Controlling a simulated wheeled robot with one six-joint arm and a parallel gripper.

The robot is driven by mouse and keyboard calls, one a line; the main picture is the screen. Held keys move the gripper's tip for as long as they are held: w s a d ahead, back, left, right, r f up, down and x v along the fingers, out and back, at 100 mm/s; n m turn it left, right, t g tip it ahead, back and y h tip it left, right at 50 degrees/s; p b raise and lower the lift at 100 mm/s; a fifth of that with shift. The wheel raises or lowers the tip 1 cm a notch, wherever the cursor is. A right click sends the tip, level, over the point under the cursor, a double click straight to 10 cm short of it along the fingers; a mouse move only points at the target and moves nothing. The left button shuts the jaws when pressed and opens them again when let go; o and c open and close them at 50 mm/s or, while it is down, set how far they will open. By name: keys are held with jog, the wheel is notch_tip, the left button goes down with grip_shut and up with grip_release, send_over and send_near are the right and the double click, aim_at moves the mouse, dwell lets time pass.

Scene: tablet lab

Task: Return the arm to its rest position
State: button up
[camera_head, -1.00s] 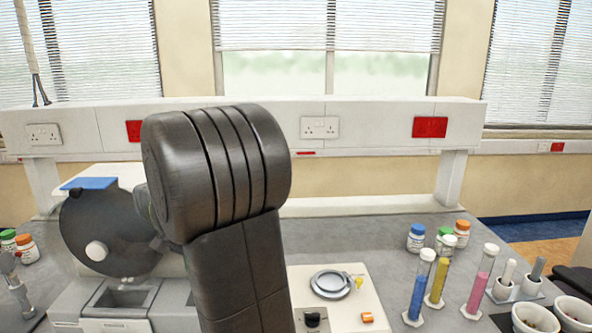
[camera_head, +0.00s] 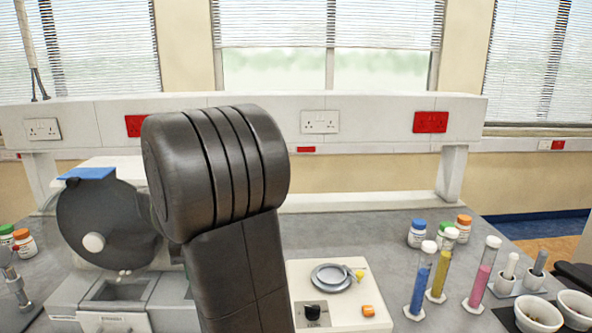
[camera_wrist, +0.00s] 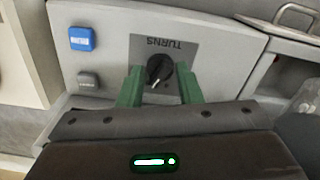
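My arm (camera_head: 215,170) rises bent in the middle of the head view and hides part of the bench. My gripper (camera_wrist: 159,70) is out of sight in the head view. In the wrist view its two green fingers stand apart, with a black knob (camera_wrist: 159,72) marked TURNS between their tips as seen from here. A gap shows on each side of the knob, and nothing is held. Whether the tips are level with the knob or short of it is hard to tell.
A dark drum (camera_head: 108,222) stands left of my arm. A white balance (camera_head: 345,312) lies to the right. Tubes with blue (camera_head: 418,287), yellow (camera_head: 439,276) and pink (camera_head: 481,283) contents stand further right. The panel also has a blue button (camera_wrist: 82,38) and a grey button (camera_wrist: 89,81).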

jog(key=n+b, duration=0.3)
jog(key=n, duration=0.4)
jog(key=shift+d+f, duration=0.1)
jog(key=shift+f, duration=0.05)
jog(key=n+b, duration=0.2)
jog(key=n, duration=0.1)
jog(key=shift+w, duration=0.1)
jog(key=shift+n+b, duration=0.45)
jog(key=shift+n, duration=0.45)
jog(key=shift+r, duration=0.2)
